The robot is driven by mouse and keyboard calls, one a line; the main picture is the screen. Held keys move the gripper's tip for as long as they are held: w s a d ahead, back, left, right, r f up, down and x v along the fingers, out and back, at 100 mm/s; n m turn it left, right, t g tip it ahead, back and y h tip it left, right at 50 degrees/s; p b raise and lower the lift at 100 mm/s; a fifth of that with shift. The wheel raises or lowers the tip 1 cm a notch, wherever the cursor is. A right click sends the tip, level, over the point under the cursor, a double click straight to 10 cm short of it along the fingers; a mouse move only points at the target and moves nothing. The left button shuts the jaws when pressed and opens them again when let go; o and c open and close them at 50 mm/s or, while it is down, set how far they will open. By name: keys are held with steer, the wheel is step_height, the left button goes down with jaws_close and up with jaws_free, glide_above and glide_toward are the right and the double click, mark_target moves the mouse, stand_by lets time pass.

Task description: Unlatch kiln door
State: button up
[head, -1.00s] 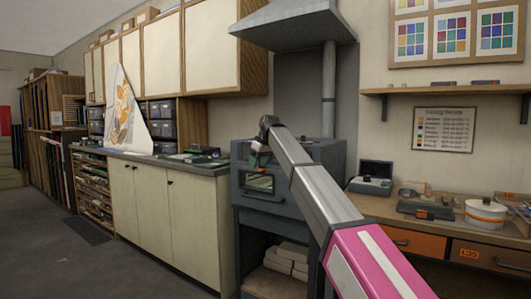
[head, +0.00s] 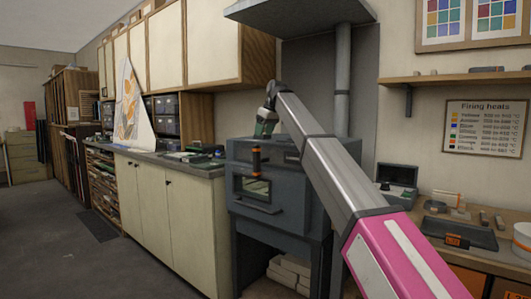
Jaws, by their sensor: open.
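The blue-grey kiln (head: 300,200) stands in the middle of the head view under a hood. Its front door (head: 285,192) has a small window and a bar handle (head: 258,207) low down, and looks closed. An orange latch handle (head: 256,160) stands upright at the top of the door. My gripper (head: 262,134) is open, pointing down just above the latch and apart from it in the picture. The gap between its fingers is small and hard to make out, and I cannot tell its depth from the kiln front.
A cream cabinet (head: 165,195) with a dark worktop adjoins the kiln on the left. White bricks (head: 290,273) lie on the shelf below the kiln. At right is a bench with a dark tray (head: 458,233). The floor (head: 60,260) at left is clear.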

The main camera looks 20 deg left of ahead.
mark_target(259, 149)
steer(key=x, duration=1)
steer(key=shift+w+a+f, duration=0.15)
steer(key=shift+f, duration=0.15)
jaws_close()
